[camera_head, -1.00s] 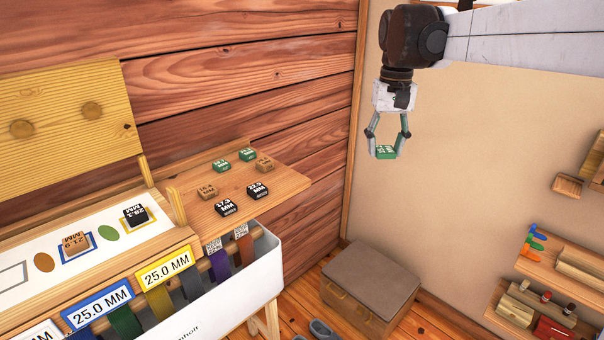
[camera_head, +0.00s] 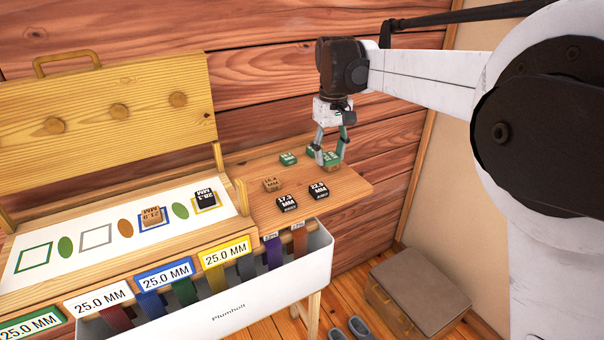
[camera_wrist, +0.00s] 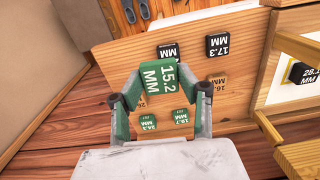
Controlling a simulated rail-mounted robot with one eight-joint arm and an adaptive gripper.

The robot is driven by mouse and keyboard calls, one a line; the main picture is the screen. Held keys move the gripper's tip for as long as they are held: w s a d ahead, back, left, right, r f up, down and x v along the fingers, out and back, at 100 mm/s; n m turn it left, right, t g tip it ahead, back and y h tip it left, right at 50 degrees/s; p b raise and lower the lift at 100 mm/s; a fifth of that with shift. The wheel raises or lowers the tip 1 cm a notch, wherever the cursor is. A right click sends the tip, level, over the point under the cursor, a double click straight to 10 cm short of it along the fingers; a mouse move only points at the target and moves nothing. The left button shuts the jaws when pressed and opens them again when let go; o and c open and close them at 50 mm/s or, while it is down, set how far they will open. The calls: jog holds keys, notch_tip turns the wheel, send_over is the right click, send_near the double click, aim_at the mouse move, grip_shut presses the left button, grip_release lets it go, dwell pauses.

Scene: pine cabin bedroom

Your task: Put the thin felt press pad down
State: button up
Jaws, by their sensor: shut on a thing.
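My gripper (camera_head: 331,154) is shut on a green pad (camera_wrist: 158,80) marked 15.2 MM; in the wrist view the pad sits between both fingertips. In the head view the held pad appears over the far right part of the wooden side shelf (camera_head: 352,187). A tan pad on the shelf is partly hidden behind it. I cannot tell the exact gap between the held pad and the shelf. On the shelf also lie two green pads (camera_head: 288,158), a tan pad (camera_head: 271,184) and two black pads (camera_head: 287,202).
The white press bed (camera_head: 70,248) has coloured outlines; a tan pad (camera_head: 152,215) lies in the blue one and a black pad (camera_head: 205,197) in the yellow one. The green and white outlines are empty. The raised wooden lid (camera_head: 110,155) stands behind. A white bin (camera_head: 250,303) hangs in front.

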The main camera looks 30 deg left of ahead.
jog(key=s+a, duration=0.1)
jog(key=a, duration=0.2)
jog(key=p, duration=0.2)
send_over(347, 183)
jog(key=shift+n, duration=0.3)
notch_tip(347, 183, down, 8)
jog(key=shift+s+d+r, duration=0.1)
jog(key=shift+r, duration=0.1)
jog(key=shift+f+p, duration=0.5)
jog(key=shift+f, duration=1.5)
jog(key=shift+f, duration=0.2)
jog(key=o, duration=0.8)
jog(key=shift+c, duration=0.2)
jog(key=shift+r, duration=0.1)
